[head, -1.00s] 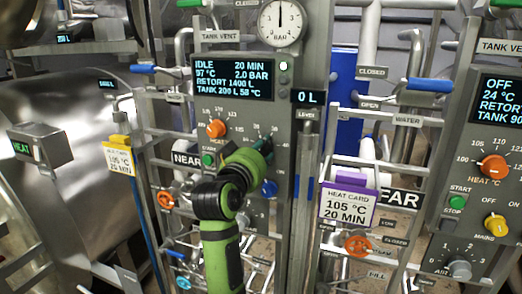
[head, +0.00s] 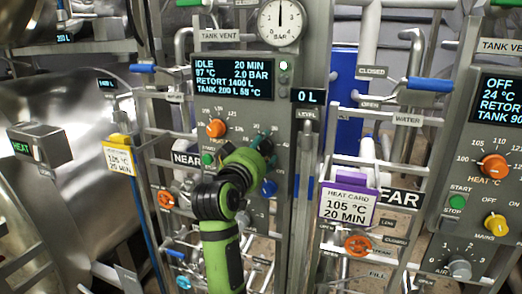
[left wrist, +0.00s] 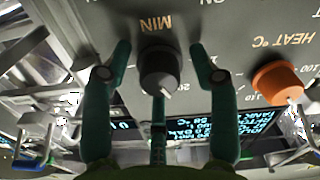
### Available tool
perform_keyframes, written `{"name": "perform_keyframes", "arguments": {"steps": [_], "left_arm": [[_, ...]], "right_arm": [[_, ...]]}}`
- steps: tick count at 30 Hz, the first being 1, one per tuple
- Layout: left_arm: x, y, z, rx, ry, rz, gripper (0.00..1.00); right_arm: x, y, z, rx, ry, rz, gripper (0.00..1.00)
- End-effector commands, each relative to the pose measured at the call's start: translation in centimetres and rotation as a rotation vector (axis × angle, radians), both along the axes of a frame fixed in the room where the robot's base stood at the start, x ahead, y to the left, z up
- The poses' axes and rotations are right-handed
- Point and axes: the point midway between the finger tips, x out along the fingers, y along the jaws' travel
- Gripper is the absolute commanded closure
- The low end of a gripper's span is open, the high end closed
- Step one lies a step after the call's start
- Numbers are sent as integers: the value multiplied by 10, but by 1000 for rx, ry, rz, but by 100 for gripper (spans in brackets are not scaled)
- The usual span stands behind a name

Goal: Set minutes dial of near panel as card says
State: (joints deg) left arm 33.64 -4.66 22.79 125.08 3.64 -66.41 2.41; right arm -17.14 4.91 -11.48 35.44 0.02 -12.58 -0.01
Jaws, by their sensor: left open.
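The near panel's minutes dial (left wrist: 158,68) is a black knob with a pale pointer, below the word MIN upside down in the left wrist view. My left gripper (left wrist: 160,47) is open, one green finger on each side of the knob; contact is not clear. In the head view the left hand (head: 250,155) covers the dial. The near panel's display (head: 232,78) reads IDLE, 20 MIN, 97 °C, 2.0 BAR. The yellow-topped card (head: 119,159) by the NEAR side reads 105 °C, 20 MIN. My right gripper is out of view.
The orange heat knob (left wrist: 278,82) is beside the minutes dial. A green start button (head: 208,159) and a blue knob (head: 268,188) are close to the hand. A purple heat card (head: 347,205) reading 105 °C, 20 MIN hangs by the FAR label. Pipes and valves crowd around.

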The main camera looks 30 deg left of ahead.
Motion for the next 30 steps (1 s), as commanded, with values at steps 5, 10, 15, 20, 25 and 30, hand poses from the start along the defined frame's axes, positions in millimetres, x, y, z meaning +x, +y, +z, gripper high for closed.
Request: {"name": "perform_keyframes", "arguments": {"steps": [5,10,15,20,25,30], "left_arm": [[-21,-5,0,2,0,0,40],[-48,-12,0,1,-1,-1,40],[-66,-16,0,0,-1,-1,40],[-71,-18,0,-1,0,-1,40],[-71,-18,0,-1,0,-1,40],[-71,-18,0,-1,0,-1,40]], "right_arm": [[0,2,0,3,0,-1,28],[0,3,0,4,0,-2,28],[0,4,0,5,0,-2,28],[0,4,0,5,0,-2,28],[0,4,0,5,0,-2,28],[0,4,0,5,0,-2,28]]}}
